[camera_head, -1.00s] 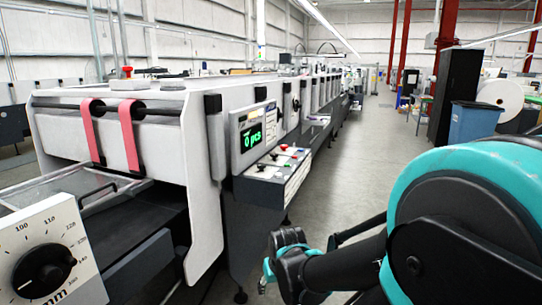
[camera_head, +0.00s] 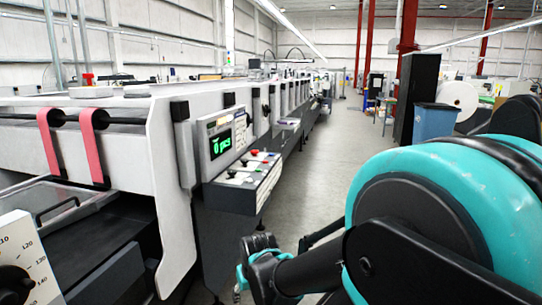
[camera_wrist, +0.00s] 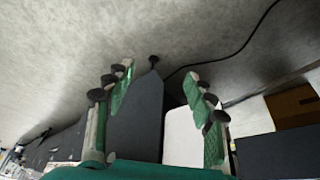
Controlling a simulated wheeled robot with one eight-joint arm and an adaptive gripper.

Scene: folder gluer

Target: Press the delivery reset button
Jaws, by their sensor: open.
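The control panel (camera_head: 243,180) is a sloped console on the side of the white folder gluer, left of centre in the head view. It carries a red knob (camera_head: 254,152) and several small black and coloured controls. I cannot read their labels, so I cannot tell which one is the delivery reset button. A display (camera_head: 222,141) with green digits stands above the panel. My gripper (camera_wrist: 160,92) is open and empty in the wrist view, its green-padded fingers spread over the floor. In the head view my gripper is low, in front of and below the panel, apart from it.
The white machine (camera_head: 130,130) runs along the left, with pink belts (camera_head: 94,148) and a dial plate (camera_head: 22,255) at its near end. A grey aisle (camera_head: 320,165) is open to its right. A blue bin (camera_head: 434,121) and a black cabinet (camera_head: 416,95) stand beyond.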

